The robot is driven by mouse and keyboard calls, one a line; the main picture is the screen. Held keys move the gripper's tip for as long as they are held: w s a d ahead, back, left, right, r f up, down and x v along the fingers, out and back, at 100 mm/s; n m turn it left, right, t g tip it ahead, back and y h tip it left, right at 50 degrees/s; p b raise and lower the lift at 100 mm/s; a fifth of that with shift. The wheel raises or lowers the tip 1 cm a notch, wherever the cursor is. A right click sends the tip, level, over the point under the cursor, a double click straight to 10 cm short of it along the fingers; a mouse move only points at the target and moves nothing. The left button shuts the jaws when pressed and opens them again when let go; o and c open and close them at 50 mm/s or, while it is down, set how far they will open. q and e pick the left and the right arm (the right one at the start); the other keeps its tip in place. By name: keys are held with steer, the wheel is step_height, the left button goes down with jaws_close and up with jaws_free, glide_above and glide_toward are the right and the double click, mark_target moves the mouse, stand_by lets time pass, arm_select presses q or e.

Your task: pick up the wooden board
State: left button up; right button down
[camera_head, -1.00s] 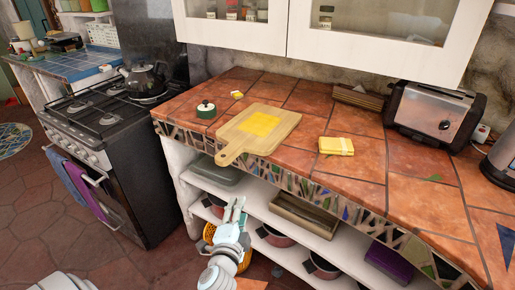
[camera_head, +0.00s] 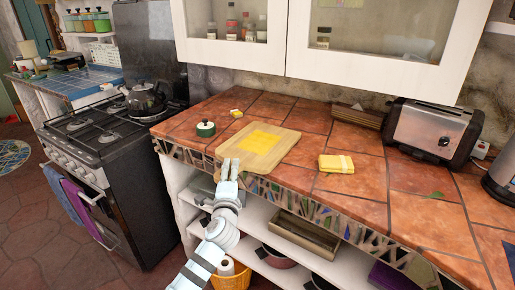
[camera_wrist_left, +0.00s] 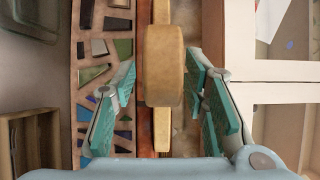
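The wooden board (camera_head: 283,149) lies flat on the tiled counter near its front edge, with a yellow square on its top. Its handle points toward the front edge and is mostly hidden behind my left gripper (camera_head: 229,169) in the head view. In the left wrist view the handle end (camera_wrist_left: 164,65) sits between the two teal-padded fingers of my left gripper (camera_wrist_left: 168,100). The fingers are open, with a gap visible on each side of the handle. My right gripper is not in view.
A small green lidded pot (camera_head: 205,129) stands left of the board, and a folded yellow cloth (camera_head: 336,164) lies to its right. A toaster (camera_head: 432,132) stands at the back right. White cabinets (camera_head: 240,55) hang above. Shelves with a wooden tray (camera_head: 305,234) lie below the counter.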

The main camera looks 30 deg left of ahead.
arm_select(q)
steer(key=shift+s+r, duration=0.1)
jaws_close()
steer(key=shift+r, duration=0.1)
